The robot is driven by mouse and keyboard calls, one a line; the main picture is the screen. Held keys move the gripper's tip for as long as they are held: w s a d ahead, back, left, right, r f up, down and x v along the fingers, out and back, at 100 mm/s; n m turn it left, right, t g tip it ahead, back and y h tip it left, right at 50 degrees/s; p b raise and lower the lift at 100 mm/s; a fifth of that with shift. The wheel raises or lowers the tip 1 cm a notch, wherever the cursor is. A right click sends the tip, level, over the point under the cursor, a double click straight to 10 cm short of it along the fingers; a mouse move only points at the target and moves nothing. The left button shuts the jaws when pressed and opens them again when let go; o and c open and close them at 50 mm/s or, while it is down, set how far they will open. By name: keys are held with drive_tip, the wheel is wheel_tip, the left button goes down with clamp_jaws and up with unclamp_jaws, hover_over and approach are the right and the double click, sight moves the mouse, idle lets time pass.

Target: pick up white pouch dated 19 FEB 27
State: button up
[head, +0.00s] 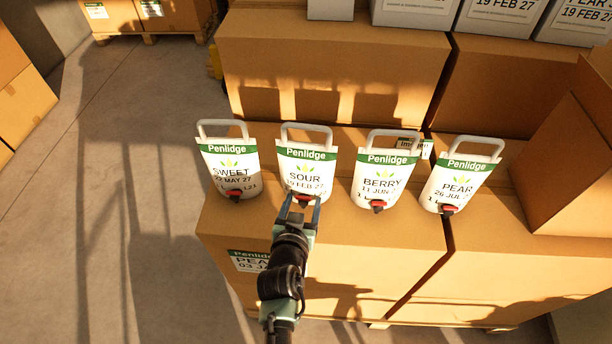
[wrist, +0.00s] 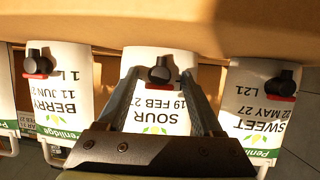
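The white pouch labelled SOUR, 19 FEB 27 (head: 305,168), stands upright on a cardboard box, second from the left in a row of pouches. It has a green Penlidge band, a loop handle on top and a black-and-red tap low on its front. My gripper (head: 303,200) is open at the lower front of this pouch, a finger on each side of the tap. In the wrist view the pouch (wrist: 160,122) appears upside down, with my fingers (wrist: 161,76) spread in front of it. I cannot tell whether they touch it.
The SWEET pouch (head: 229,162) stands to the left; the BERRY (head: 384,172) and PEAR (head: 458,181) pouches stand to the right, with small gaps. Large cardboard boxes (head: 335,65) rise behind. A tilted box (head: 570,165) is at far right. Floor at left is clear.

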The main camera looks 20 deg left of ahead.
clamp_jaws()
idle(1.2)
drive_tip(key=shift+w+r, duration=0.15)
drive_tip(key=shift+r, duration=0.2)
